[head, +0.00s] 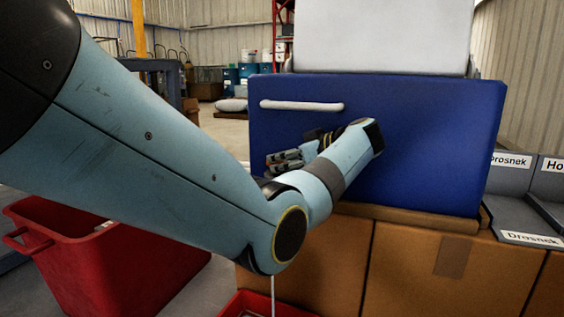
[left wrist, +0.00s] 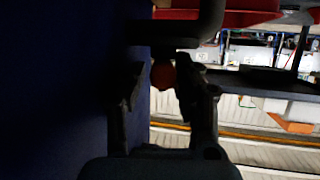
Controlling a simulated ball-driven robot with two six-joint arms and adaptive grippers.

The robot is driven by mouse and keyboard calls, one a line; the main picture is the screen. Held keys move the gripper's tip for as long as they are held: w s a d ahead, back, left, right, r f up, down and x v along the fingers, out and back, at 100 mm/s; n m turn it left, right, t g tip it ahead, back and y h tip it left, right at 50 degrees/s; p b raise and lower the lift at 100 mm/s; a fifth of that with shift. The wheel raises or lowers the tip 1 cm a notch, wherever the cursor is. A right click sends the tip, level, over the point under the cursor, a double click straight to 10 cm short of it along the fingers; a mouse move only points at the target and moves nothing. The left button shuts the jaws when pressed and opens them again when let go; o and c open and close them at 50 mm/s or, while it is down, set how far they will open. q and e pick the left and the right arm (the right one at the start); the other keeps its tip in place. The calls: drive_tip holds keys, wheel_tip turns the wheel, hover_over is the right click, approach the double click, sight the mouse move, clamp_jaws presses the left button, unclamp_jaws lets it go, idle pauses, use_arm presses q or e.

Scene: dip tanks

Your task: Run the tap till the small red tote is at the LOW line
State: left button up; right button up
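A small red tote (head: 262,306) shows only in part at the bottom of the head view; its level marks are not visible. A thin pale stream (head: 273,296) comes down into it from behind my left arm. My left gripper (head: 286,160) is at the front of the blue tank (head: 430,140), its fingers pointing left. In the left wrist view, the fingers (left wrist: 160,88) stand apart, with a dark red round part (left wrist: 163,75), perhaps the tap's handle, showing between or beyond them. Contact with it cannot be made out. The tap's spout is hidden. My right gripper is out of view.
A larger red tote (head: 110,268) stands at the lower left. The tank rests on a wooden board over cardboard boxes (head: 415,270). A white bar handle (head: 302,105) sticks out of the tank front. Grey bins with labels (head: 530,238) stand at the right.

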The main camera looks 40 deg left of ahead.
use_arm(q)
drive_tip(key=v, duration=1.2)
